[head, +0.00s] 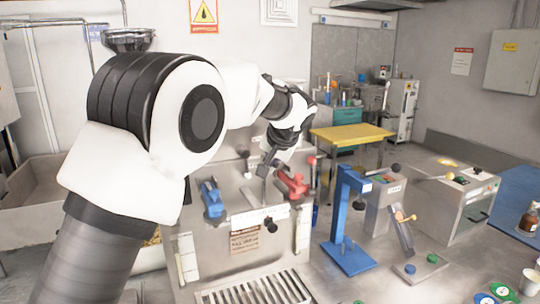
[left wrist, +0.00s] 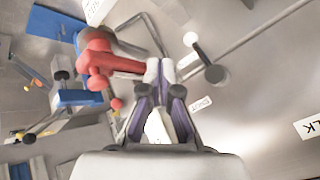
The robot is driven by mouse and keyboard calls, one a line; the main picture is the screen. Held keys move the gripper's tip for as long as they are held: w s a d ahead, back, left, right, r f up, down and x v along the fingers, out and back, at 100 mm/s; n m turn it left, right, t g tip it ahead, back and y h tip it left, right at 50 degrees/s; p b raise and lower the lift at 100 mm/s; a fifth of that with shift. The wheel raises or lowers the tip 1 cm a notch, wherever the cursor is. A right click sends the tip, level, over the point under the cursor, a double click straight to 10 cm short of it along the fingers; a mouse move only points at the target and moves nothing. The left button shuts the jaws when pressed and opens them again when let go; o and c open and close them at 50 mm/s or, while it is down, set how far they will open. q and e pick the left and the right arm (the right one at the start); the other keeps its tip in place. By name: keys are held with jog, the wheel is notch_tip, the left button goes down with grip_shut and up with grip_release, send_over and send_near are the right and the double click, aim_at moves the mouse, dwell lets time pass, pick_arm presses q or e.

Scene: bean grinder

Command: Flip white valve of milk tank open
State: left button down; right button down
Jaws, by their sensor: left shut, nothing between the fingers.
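My left gripper (head: 265,170) reaches down over the metal machine in the head view, beside the red valve. In the left wrist view its fingers (left wrist: 160,72) meet at the tips, shut and empty. A partly cut-off label ending in "LK" (left wrist: 313,127) is at the right edge. My right gripper is not in view.
The red valve (head: 291,184) also shows close left of the fingers in the left wrist view (left wrist: 105,62). A blue valve (head: 212,198) is further left on the machine. A blue stand (head: 343,220) stands to the right. A drip grate (head: 262,291) lies in front.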

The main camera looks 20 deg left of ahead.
aim_at(247, 167)
pick_arm(q)
jog(key=w+a+f+p, duration=0.2)
jog(key=a+f, duration=0.2)
jog(key=a, duration=0.1)
jog(key=shift+w+a+f+p, duration=0.15)
jog(key=shift+w+a+p, duration=0.1)
jog(key=shift+a+p, duration=0.15)
jog(key=shift+d, duration=0.1)
